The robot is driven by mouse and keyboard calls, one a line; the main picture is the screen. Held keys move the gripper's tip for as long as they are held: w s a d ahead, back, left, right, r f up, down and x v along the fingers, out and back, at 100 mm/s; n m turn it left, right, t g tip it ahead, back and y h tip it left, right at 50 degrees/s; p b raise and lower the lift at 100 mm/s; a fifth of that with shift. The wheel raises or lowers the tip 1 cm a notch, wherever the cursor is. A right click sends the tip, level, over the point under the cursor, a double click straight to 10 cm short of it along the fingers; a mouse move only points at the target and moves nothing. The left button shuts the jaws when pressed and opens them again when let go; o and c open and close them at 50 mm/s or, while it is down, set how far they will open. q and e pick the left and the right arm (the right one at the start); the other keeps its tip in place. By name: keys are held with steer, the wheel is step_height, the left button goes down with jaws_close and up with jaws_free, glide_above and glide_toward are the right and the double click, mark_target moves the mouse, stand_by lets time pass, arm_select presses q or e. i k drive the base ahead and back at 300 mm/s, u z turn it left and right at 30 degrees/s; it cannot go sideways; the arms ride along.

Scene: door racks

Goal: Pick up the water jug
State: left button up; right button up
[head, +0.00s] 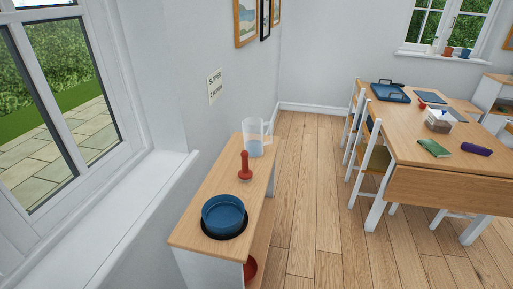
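The water jug (254,138) is a clear jug with a handle on its right side and bluish water low inside. It stands upright at the far end of a narrow wooden-topped side table (198,239) against the wall. Neither of my grippers shows in the head view.
A red upright-handled object (245,167) stands just in front of the jug, and a blue round pan (224,216) sits nearer. A red item (250,269) is below the tabletop. Wooden floor (314,190) is clear between this table and the dining table (409,150) with chairs.

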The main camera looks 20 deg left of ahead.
mark_target(252, 127)
steer(key=k, duration=0.15)
steer(key=z, duration=1.05)
steer(key=i, duration=0.85)
steer(key=u, duration=2.8)
